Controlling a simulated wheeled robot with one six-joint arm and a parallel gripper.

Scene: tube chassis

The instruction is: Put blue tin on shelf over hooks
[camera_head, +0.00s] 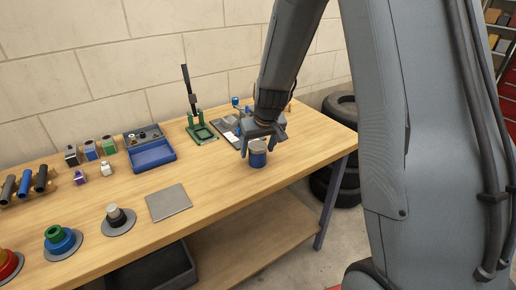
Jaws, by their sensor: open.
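The blue tin (258,158), with a pale lid, stands upright on the wooden workbench near its right end. My gripper (262,146) is open and comes down from above, close over the top of the tin. Its fingers show to the left and right of the tin's upper part. I cannot tell whether they touch it. No shelf over hooks can be made out in this view. A shelving unit (495,40) with boxes shows only in part at the right edge, behind my arm.
The workbench (130,216) also holds a green press (201,130), an open blue box (152,155), a grey plate (168,202) and several round stacked parts on the left. Small items stand behind my gripper. Tires (340,110) stand on the floor past the bench's right end.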

